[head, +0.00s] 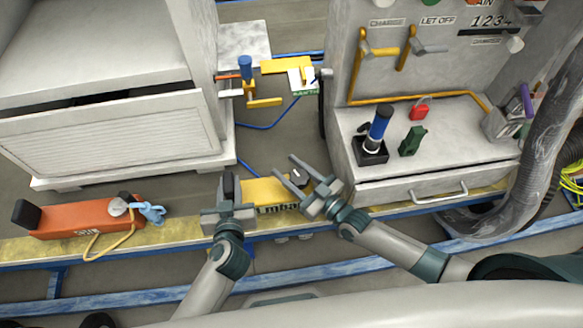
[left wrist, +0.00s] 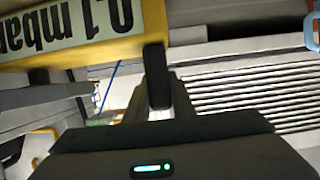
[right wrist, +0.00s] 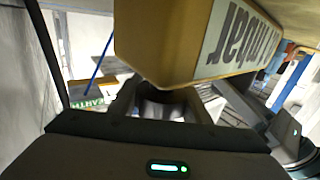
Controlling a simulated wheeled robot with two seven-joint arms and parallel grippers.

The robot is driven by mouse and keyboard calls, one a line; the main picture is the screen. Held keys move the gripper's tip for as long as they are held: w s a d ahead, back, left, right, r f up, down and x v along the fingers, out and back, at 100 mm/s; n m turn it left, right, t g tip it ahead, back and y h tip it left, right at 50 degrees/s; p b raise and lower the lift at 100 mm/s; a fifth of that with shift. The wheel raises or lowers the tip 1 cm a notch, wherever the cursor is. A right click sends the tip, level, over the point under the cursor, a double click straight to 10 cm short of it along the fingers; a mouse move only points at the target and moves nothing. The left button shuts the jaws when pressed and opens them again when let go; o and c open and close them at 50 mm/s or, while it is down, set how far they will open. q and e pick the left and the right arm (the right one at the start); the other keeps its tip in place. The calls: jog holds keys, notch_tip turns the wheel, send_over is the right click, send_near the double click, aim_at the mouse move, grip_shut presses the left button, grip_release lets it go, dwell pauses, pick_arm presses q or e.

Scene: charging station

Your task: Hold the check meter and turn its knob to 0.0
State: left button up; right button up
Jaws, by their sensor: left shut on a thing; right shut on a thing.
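The check meter (head: 262,190) is a yellow box with a pale face reading "0.1 mbar", seen upside down in the left wrist view (left wrist: 85,22). My left gripper (head: 229,204) is shut on the black grip (left wrist: 157,75) at the meter's left end. My right gripper (head: 290,174) is at the meter's right end, shut on the dark knob (right wrist: 160,102), which is mostly hidden between the fingers. In the right wrist view the yellow body (right wrist: 165,45) and part of its lettering show above the fingers.
An orange box (head: 75,220) with a yellow cable lies left on the yellow-edged ledge. A grey cabinet (head: 110,145) stands behind it. The charging station (head: 440,165) at right holds a blue-handled tool (head: 380,125), a green item and a red padlock. A thick grey hose (head: 535,140) hangs far right.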

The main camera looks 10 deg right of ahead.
jog(key=shift+s+a+n+g+y, duration=0.1)
jog(key=shift+s+n+g+y, duration=0.05)
jog(key=shift+n+g+y, duration=0.3)
jog(key=o, duration=1)
jog(key=shift+o, duration=0.2)
notch_tip(320, 180, up, 10)
